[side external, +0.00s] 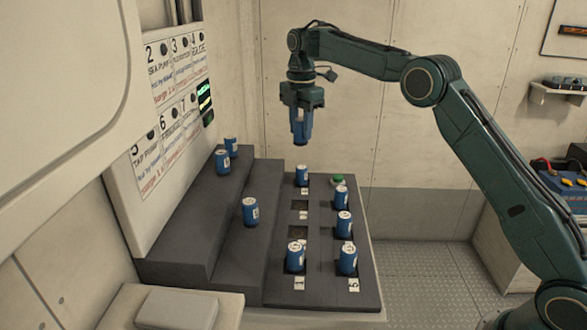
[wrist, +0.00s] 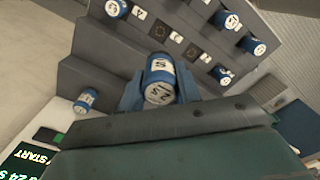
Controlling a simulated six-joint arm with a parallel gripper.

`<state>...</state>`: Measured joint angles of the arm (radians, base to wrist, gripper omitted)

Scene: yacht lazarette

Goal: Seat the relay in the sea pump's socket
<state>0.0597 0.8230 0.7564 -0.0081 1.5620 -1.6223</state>
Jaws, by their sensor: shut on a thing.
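My gripper (side external: 301,103) is shut on a blue relay (side external: 300,128) and holds it roughly upright above the far end of the stepped bench. In the wrist view the held relay (wrist: 160,82) shows a pale, lettered end; the print is hard to read. Wall card 2 (side external: 158,68) appears to name the sea pump. Two dark, empty sockets lie in the left row of the lower deck: a nearer one (side external: 298,232) beyond the relay at label 1, and a farther one (side external: 299,204). The nearer socket's number is hidden in the side view.
Loose relays stand on the upper steps (side external: 250,211) (side external: 222,161). A wall with cards rises at left. Air around my gripper is clear.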

